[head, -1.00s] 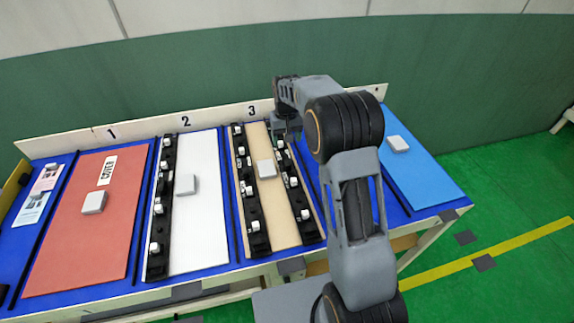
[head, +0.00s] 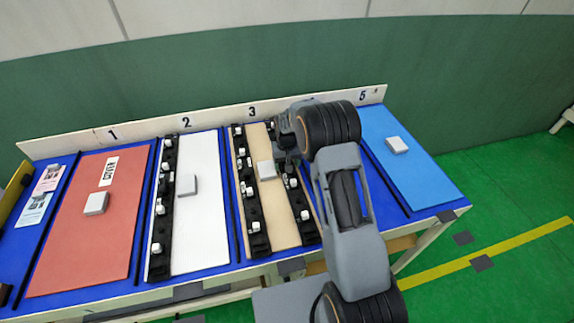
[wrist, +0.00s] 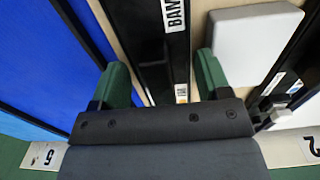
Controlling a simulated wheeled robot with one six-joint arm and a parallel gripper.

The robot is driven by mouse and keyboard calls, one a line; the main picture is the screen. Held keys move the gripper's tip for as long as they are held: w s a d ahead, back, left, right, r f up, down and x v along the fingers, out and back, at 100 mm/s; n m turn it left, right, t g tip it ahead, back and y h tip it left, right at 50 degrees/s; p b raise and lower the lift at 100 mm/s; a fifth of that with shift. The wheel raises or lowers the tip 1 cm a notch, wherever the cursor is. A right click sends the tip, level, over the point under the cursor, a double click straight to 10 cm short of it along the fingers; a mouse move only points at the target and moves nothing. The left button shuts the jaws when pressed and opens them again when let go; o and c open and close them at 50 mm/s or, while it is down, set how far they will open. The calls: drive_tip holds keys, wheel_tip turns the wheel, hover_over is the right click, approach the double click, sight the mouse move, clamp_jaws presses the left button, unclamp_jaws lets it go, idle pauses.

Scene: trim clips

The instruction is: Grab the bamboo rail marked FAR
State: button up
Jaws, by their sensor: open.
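The bamboo panel (head: 279,220) lies in bay 3 with a black rail along each long side, the left rail (head: 255,240) and the right rail (head: 299,200). My gripper (head: 286,152) is over the upper part of the right rail. In the wrist view my open gripper (wrist: 160,66) has its two green fingers on either side of a black rail (wrist: 177,60), with nothing clamped. That rail has a white label beginning "BAM", cut off, and a second small label too blurred to read. I cannot read FAR on either rail.
A pale block (head: 266,170) sits on the bamboo panel, close to the gripper, and also shows in the wrist view (wrist: 255,42). A white panel (head: 200,225) with a rail is to the left, a red panel (head: 85,245) further left, a blue panel (head: 415,175) right.

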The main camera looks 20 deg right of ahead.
drive_tip(key=shift+f, duration=0.3)
drive_tip(key=c, duration=0.8)
drive_tip(key=shift+o, duration=0.2)
drive_tip(key=shift+r, duration=0.1)
